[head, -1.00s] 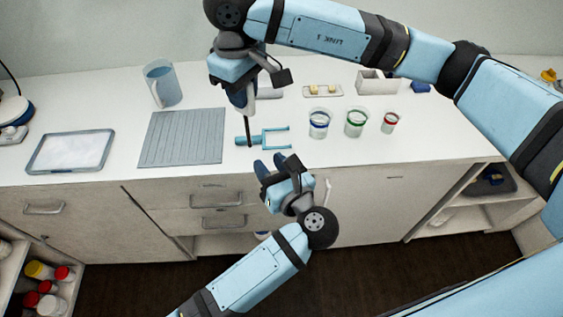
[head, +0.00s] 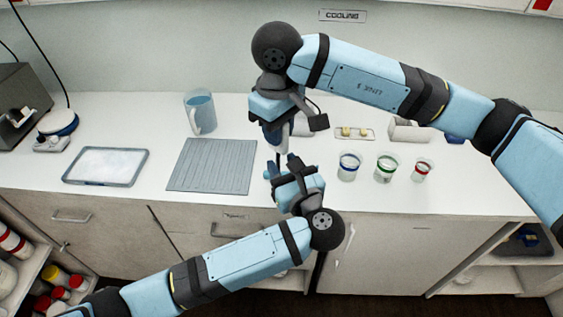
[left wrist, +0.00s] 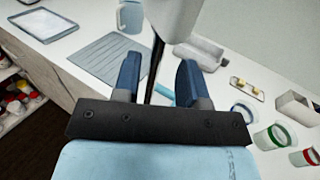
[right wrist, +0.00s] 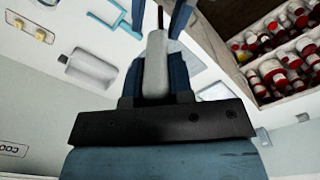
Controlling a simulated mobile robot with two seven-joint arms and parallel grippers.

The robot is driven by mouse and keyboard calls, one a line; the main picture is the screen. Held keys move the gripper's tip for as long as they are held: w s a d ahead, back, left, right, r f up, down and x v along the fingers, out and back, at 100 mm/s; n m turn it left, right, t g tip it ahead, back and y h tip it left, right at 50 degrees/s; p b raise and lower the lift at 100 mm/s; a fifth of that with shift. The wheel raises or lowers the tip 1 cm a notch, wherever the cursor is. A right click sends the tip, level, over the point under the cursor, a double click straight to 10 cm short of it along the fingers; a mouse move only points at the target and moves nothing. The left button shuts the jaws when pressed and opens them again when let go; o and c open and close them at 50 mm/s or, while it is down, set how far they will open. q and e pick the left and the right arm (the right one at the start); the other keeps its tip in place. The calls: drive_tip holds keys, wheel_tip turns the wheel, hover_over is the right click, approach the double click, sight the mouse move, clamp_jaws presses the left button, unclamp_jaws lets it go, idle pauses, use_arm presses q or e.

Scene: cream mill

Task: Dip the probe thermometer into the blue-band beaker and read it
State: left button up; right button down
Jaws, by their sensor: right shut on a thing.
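My right gripper (head: 279,138) is shut on the probe thermometer (right wrist: 156,65), holding its pale handle with the dark probe pointing down. The handle also shows in the left wrist view (left wrist: 172,18). My left gripper (head: 282,163) is open just below. In the left wrist view its two blue fingers (left wrist: 157,72) stand apart on either side of the thin dark probe; I cannot tell whether they touch it. The blue-band beaker (head: 349,168) stands on the counter to the right of both grippers, apart from them. The thermometer's display is not visible.
A green-band beaker (head: 386,169) and a red-band beaker (head: 422,172) stand right of the blue-band one. A teal forked holder (right wrist: 108,12) lies near my grippers, mostly hidden in the head view. A ribbed grey mat (head: 212,168), tray (head: 106,167) and jug (head: 200,113) are left.

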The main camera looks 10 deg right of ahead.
use_arm(q)
drive_tip(key=shift+w+a, duration=0.15)
drive_tip(key=shift+w, duration=0.4)
clamp_jaws()
use_arm(e)
drive_tip(key=c, duration=0.9)
unclamp_jaws()
drive_tip(key=shift+r, duration=0.1)
